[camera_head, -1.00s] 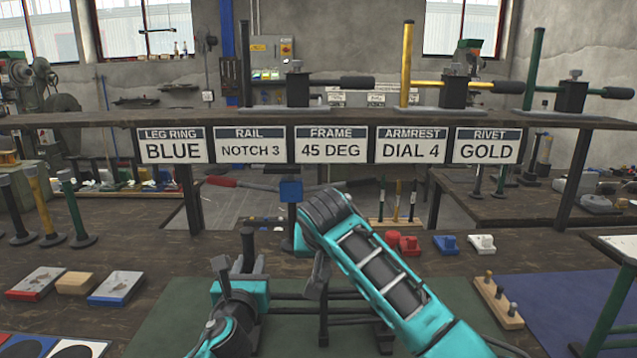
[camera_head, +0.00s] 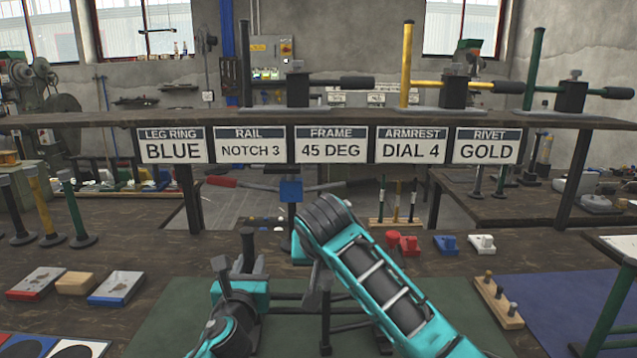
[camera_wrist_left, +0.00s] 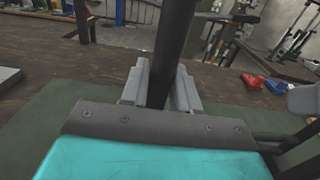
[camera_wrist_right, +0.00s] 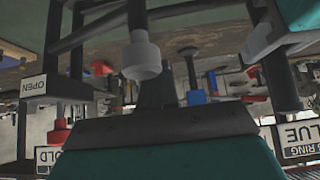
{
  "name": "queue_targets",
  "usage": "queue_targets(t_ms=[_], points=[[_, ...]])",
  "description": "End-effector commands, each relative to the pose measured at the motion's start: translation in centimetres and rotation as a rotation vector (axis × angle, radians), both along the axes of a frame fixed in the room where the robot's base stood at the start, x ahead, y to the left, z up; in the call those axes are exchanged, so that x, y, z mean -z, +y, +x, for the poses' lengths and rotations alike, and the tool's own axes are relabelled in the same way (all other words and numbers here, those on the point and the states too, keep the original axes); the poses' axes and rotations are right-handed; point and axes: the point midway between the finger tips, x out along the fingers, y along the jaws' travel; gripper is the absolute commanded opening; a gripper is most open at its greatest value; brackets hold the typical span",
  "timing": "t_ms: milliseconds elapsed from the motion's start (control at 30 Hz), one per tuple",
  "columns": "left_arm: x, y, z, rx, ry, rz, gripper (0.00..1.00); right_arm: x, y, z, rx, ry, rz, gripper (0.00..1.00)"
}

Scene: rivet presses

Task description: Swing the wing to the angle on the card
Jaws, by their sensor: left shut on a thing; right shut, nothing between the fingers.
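The FRAME card (camera_head: 330,145) reads 45 DEG and hangs in the middle of the row of cards. A frame of dark tubes (camera_head: 345,310) stands over the green mat, partly hidden by my right arm. My left gripper (camera_head: 246,268) is shut on an upright dark tube (camera_head: 247,242), apparently part of the wing. The left wrist view shows its grey fingers (camera_wrist_left: 160,88) on both sides of this tube (camera_wrist_left: 172,45). My right gripper (camera_wrist_right: 155,88) is shut and empty beside a grey round-ended post (camera_wrist_right: 141,58). The wing's angle cannot be read.
Other cards hang beneath the shelf (camera_head: 400,116), which carries lever presses. Red, blue and white blocks (camera_head: 446,244) lie behind the mat at the right. A wooden peg holder (camera_head: 497,303) stands at the right. Flat trays (camera_head: 116,288) lie at the left. An OPEN sign (camera_wrist_right: 35,86) shows upside down.

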Motion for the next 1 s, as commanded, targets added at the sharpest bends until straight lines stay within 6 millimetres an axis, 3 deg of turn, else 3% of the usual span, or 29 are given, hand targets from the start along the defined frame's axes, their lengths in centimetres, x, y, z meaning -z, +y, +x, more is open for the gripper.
queue_targets(t_ms=[600, 1000], points=[[-0.2, -0.1, 0.0, 0.002, -0.004, -0.005, 0.00, 0.1, 0.0, -2.9, -0.001, 0.001, 0.001, 0.00], [-0.2, -0.1, 0.0, 0.002, -0.004, -0.005, 0.00, 0.0, -0.1, -3.0, 0.000, 0.001, 0.000, 0.00]])
